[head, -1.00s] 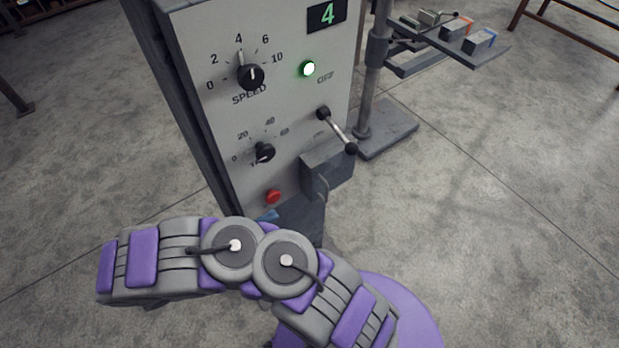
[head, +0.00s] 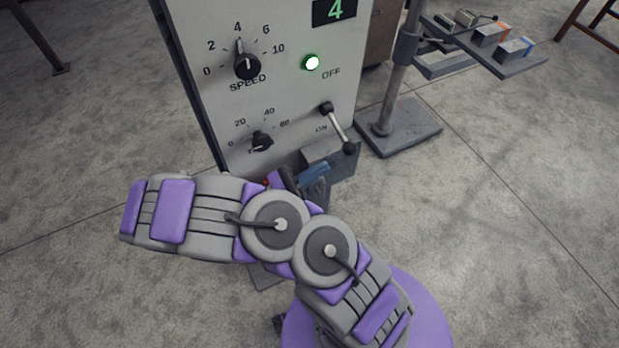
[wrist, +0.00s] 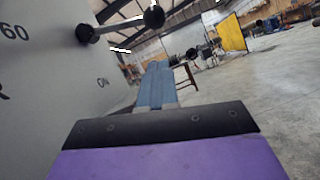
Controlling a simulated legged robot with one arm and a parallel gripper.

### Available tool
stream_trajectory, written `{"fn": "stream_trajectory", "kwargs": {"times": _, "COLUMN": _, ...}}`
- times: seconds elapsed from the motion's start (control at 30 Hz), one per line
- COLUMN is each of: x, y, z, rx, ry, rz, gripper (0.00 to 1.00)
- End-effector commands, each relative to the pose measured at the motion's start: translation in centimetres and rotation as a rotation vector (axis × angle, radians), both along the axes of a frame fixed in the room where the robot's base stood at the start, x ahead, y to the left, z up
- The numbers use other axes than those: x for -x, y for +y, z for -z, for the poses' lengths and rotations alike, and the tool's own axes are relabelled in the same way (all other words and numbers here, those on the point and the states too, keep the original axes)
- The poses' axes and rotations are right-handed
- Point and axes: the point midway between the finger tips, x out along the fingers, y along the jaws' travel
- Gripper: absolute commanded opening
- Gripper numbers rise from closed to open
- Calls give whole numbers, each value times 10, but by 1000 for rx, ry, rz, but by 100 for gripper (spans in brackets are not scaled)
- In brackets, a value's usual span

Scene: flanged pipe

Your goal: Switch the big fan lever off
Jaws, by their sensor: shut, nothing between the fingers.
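The lever (head: 338,127) is a metal rod with black ball ends on the grey control panel (head: 215,110). It slants down to the right, its lower ball near the ON label, with the OFF label above. In the wrist view the lever (wrist: 121,24) is at the upper left, its near ball above the fingers. My gripper (head: 318,172) is shut and empty, just below and left of the lever's lower ball in the head view. Its blue fingers also show in the wrist view (wrist: 156,85), apart from the lever. My arm hides part of the lower panel.
The panel carries a speed knob (head: 247,66), a lower knob (head: 262,141), a lit green lamp (head: 312,63) and a display reading 4 (head: 335,10). A stand (head: 398,125) with a tray of small boxes is at right.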

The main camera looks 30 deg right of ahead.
Motion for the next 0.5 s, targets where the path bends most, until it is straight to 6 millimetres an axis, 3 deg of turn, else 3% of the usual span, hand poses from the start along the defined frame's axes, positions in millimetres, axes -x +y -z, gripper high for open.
{"fn": "stream_trajectory", "kwargs": {"times": 0.2, "x": 3, "y": -8, "z": -29, "rx": 1, "ry": -1, "rz": 0, "gripper": 0}}
{"fn": "stream_trajectory", "kwargs": {"times": 0.5, "x": 3, "y": -7, "z": -40, "rx": 4, "ry": 0, "rz": -4, "gripper": 0}}
